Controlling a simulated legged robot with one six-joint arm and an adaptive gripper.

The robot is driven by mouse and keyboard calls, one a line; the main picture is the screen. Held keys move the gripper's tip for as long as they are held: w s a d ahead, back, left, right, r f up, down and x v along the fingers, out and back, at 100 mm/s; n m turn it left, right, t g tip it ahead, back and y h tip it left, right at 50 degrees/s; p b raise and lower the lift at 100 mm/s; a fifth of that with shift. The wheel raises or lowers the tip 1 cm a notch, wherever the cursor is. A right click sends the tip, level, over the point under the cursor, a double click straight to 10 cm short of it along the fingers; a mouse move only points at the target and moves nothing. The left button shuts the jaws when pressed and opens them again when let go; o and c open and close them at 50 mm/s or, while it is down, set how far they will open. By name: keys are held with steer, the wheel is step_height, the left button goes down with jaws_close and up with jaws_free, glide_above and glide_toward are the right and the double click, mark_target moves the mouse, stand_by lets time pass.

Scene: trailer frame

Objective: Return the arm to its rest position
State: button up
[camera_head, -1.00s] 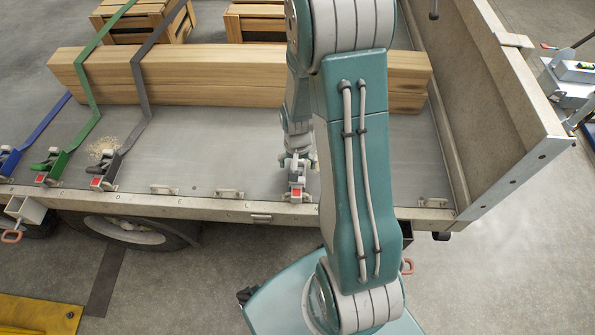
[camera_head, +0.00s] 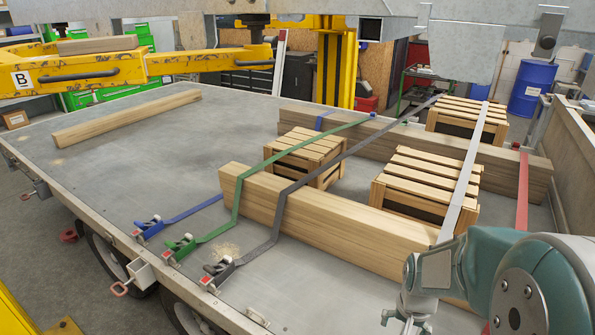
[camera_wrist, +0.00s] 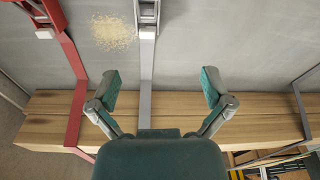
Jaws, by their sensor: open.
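My arm (camera_head: 520,275) shows at the lower right of the head view, in front of the trailer bed's right part. My gripper (camera_wrist: 158,88) is in the wrist view, its two fingers spread wide and nothing between them. In that view it is over a wooden beam (camera_wrist: 55,115), with a grey strap (camera_wrist: 146,75) passing between the fingers and a red strap (camera_wrist: 75,75) to the left. In the head view the gripper end (camera_head: 408,305) is low beside the front beam (camera_head: 325,220) and partly cut off by the frame's bottom edge.
The trailer bed (camera_head: 150,160) carries slatted crates (camera_head: 306,155), beams and blue, green, grey and red straps with ratchets (camera_head: 218,270). A yellow lift arm (camera_head: 130,70) stands at the back left. The bed's left part is mostly clear. The right side wall (camera_head: 575,150) borders it.

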steer(key=s+a+r+n+t, duration=0.2)
steer(key=s+a+r, duration=0.2)
steer(key=r, duration=0.5)
steer(key=s+a+r+n+t, duration=0.2)
steer(key=s+a+r+n, duration=0.1)
steer(key=s+r, duration=0.5)
steer(key=shift+s+a+r+n+t, duration=0.15)
steer(key=shift+a+r+n+t, duration=0.15)
steer(key=shift+a+r, duration=0.45)
